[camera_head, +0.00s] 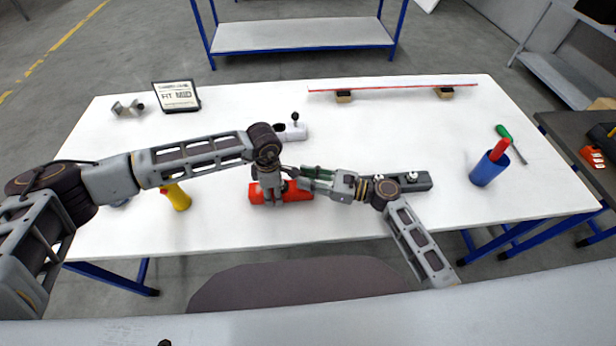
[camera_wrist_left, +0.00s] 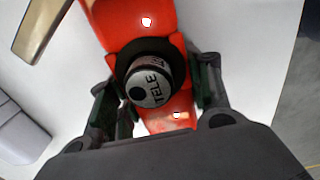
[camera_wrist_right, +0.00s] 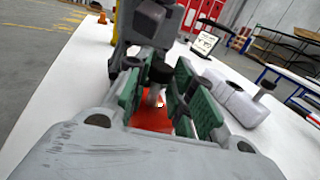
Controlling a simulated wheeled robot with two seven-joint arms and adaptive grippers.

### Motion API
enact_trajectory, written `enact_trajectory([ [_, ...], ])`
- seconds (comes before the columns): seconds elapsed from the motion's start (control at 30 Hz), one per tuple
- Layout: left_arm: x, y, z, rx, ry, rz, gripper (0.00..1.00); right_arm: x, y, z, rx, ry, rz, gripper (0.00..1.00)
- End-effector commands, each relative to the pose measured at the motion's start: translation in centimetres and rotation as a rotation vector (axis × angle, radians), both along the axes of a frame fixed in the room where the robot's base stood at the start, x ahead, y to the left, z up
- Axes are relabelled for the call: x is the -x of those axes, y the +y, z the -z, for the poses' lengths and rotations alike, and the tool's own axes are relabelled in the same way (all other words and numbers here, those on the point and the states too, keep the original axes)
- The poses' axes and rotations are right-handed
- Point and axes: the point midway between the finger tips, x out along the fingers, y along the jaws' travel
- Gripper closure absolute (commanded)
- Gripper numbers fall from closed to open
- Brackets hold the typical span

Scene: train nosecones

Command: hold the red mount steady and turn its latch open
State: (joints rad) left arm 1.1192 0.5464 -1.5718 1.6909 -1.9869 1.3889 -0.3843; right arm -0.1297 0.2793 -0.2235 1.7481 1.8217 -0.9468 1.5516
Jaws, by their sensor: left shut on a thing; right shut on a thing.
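The red mount (camera_head: 297,191) lies on the white table near its front edge, mostly under my left gripper. My left gripper (camera_head: 268,195) reaches down on it from above and is shut on it. My right gripper (camera_head: 298,178) comes in from the right, low over the mount. In the right wrist view its fingers (camera_wrist_right: 168,98) are shut on the latch, a black knob (camera_wrist_right: 160,72) on a metal stem. Their exact contact is partly hidden.
A white mount (camera_head: 292,132) with a black knob stands just behind. A dark bar (camera_head: 415,182) lies under my right arm. A yellow bottle (camera_head: 178,197) is left; a blue cup (camera_head: 488,170) and green screwdriver (camera_head: 505,133) are right.

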Motion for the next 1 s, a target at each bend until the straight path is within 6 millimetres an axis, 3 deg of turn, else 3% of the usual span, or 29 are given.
enact_trajectory([
  [0.6,0.11,-0.16,-0.03,0.002,0.001,0.003,0.68,0.72,0.48,0.02,-0.002,0.001,0.327,1.0],
  [1.0,0.12,-0.19,-0.04,0.003,0.001,0.003,0.68,0.78,0.49,-0.05,-0.001,-0.001,0.428,1.0],
])
